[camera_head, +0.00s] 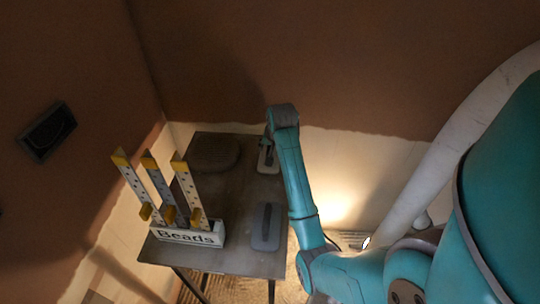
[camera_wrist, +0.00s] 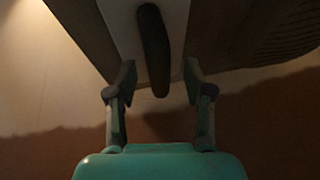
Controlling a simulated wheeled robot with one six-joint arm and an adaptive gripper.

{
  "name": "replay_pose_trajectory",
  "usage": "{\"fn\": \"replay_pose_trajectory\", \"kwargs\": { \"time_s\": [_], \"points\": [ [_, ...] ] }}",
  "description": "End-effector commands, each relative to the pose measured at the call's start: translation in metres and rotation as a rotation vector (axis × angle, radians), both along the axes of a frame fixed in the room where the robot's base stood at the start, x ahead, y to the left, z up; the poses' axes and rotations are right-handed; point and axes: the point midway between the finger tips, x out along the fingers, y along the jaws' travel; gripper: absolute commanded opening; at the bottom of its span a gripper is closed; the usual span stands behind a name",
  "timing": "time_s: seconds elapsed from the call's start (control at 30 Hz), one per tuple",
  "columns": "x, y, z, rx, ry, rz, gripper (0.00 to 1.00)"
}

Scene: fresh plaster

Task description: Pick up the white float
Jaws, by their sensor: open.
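The white float (camera_head: 264,166) lies at the back right edge of the table, partly hidden by my arm and gripper. In the wrist view its pale plate (camera_wrist: 120,28) runs down from the top edge, with a dark long handle (camera_wrist: 153,48) along its middle. My gripper (camera_head: 268,143) is over the float's far end in the head view. In the wrist view my gripper (camera_wrist: 158,84) is open, one finger on each side of the handle's line. The handle's near end reaches about level with the fingertips. I cannot tell whether the fingers touch anything.
A grey float (camera_head: 266,226) lies nearer on the table (camera_head: 232,263). A white box lettered "Beads" (camera_head: 190,235) holds several upright strips at the left. A dark rounded thing (camera_head: 215,152) lies at the back left. The wall is close behind the table.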

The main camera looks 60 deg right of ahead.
Motion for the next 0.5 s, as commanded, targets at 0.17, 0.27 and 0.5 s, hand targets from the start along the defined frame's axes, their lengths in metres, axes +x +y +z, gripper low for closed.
{"fn": "replay_pose_trajectory", "kwargs": {
  "time_s": [0.17, 0.27, 0.5],
  "points": [
    [0.0032, -0.0029, -0.0101, 0.000, 0.000, 0.000, 0.52],
    [0.0033, -0.0031, -0.0103, 0.000, 0.000, 0.000, 0.52],
    [0.0032, -0.0031, -0.0100, 0.000, 0.000, 0.000, 0.17]
  ]
}}
